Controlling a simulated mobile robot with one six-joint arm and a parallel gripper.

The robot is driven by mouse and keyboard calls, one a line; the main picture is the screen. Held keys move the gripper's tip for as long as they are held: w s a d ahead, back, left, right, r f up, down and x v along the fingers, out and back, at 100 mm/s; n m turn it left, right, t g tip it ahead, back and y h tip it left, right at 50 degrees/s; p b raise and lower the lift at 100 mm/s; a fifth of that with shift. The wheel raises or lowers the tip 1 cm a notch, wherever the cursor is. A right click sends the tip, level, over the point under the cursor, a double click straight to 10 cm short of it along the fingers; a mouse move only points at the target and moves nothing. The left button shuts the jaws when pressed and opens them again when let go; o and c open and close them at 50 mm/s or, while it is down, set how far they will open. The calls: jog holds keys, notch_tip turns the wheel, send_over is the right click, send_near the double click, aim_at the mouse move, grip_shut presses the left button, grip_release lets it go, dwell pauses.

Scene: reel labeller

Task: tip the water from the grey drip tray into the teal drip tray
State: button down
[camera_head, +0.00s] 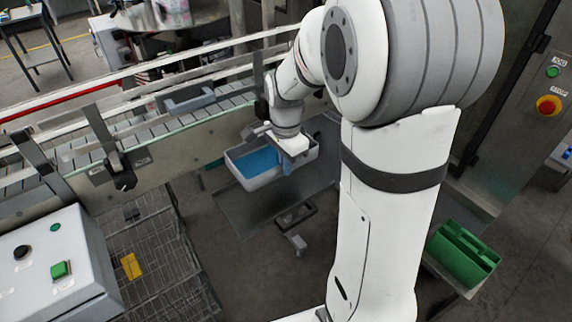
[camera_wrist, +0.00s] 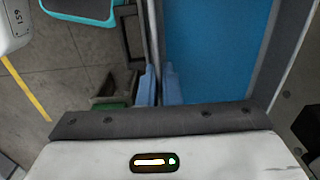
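The grey drip tray (camera_head: 243,182) hangs or sits level beside the conveyor, with bright blue water in it. In the wrist view its wall (camera_wrist: 154,30) runs up the picture and the water fills the area right of it. My gripper (camera_wrist: 160,85) has one blue finger on each side of this wall, close against it, and looks shut on it. In the head view my gripper (camera_head: 288,165) is at the tray's right part. I cannot tell whether the tray bears on anything below. The teal drip tray (camera_wrist: 82,10) is partly cut off at the top left of the wrist view.
The conveyor (camera_head: 150,130) runs behind the grey tray. A grey plate (camera_head: 250,208) lies lower down. A wire rack (camera_head: 150,250) and a control box (camera_head: 50,260) stand at left. A green container (camera_head: 462,255) is at right, beside my arm.

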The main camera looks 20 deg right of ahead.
jog(key=shift+r+p, duration=1.2)
jog(key=shift+r, duration=0.65)
jog(key=shift+f, duration=0.15)
